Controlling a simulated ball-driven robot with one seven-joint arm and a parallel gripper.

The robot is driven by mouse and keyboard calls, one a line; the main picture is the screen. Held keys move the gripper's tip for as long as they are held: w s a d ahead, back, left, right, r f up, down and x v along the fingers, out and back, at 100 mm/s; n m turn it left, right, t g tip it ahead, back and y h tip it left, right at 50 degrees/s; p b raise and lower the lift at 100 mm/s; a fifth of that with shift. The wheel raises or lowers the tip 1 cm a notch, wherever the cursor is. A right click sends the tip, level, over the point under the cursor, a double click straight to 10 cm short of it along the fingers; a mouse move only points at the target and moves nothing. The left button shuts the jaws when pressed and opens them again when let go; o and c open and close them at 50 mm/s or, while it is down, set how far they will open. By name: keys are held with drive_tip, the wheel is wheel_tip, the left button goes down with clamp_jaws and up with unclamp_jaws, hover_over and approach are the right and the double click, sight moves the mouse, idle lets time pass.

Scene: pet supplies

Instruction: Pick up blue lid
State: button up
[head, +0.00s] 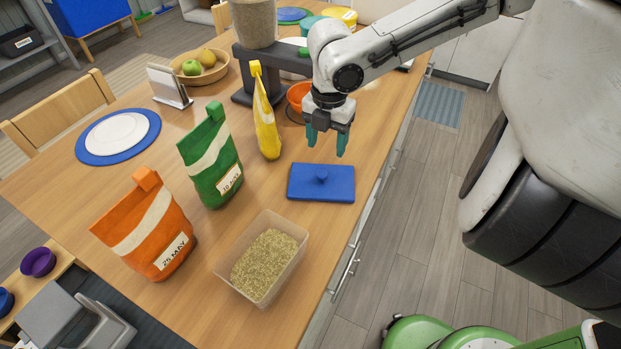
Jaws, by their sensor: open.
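My gripper (326,143) is open and empty, with teal fingers pointing down. It appears above the table, just behind the lid in the picture and apart from it. The lid is fully in view.
An open clear container (304,238) of grain stands in front of the lid. A green bag (209,160), an orange bag (150,232) and a yellow bag (266,120) stand to the left. An orange bowl (298,95) and a dispenser (254,22) are behind.

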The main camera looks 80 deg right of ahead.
sight(322, 174)
drive_tip(key=f, duration=0.9)
drive_tip(key=shift+w+f+p, duration=0.3)
drive_tip(key=shift+w+f, duration=0.05)
clamp_jaws()
drive_tip(key=shift+r, duration=0.15)
